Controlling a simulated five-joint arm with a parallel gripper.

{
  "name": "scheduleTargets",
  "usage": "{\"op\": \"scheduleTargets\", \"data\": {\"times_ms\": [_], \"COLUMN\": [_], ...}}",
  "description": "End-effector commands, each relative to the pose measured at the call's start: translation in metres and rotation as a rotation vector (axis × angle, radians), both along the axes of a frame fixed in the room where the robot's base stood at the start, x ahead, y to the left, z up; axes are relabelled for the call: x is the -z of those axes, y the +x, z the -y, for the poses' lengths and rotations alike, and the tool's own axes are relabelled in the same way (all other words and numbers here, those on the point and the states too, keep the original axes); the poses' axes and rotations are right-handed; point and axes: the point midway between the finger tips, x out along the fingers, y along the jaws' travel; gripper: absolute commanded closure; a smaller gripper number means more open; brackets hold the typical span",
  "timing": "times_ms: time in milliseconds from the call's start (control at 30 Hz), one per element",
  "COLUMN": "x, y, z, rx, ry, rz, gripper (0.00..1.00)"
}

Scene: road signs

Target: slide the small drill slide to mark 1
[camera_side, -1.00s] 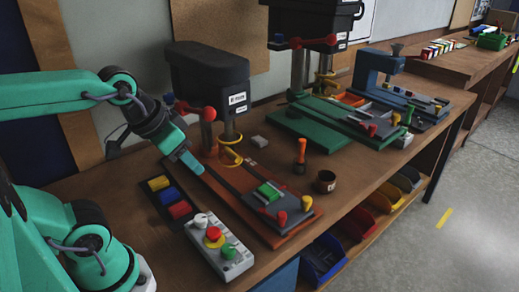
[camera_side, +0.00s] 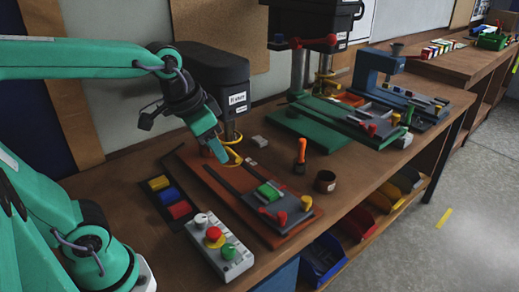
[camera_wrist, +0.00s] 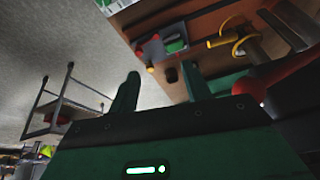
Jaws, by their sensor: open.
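The nearest drill (camera_side: 210,75) has a black head with a label too small to read and a red-brown base (camera_side: 215,184). I take it as the small drill. Its grey slide (camera_side: 295,216) sits at the front end of the base, carrying a green block, a red knob and a yellow knob. The slide also shows in the wrist view (camera_wrist: 150,50). I cannot make out mark 1. My gripper (camera_side: 220,158) is in the air above the back part of the base, beside the yellow ring, apart from the slide. In the wrist view my gripper (camera_wrist: 160,90) is open and empty.
A button box (camera_side: 220,248) and a tray of coloured blocks (camera_side: 170,200) lie left of the base. An orange-handled tool (camera_side: 301,155) and a dark cup (camera_side: 325,181) stand to its right. A larger drill with a green base (camera_side: 320,128) stands behind.

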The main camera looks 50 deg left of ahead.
Motion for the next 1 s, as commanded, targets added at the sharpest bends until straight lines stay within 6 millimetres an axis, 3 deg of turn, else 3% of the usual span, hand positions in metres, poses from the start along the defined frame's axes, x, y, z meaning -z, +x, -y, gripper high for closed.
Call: {"op": "scheduleTargets", "data": {"times_ms": [267, 533, 1000], "x": [0.004, 0.02, 0.079], "y": [0.052, 0.101, 0.178], "z": [0.015, 0.032, 0.068], "rx": [0.13, 0.257, 0.482], "ry": [0.039, 0.071, 0.116], "rz": [-0.086, -0.164, -0.298], "gripper": [0.52, 0.52, 0.52]}}
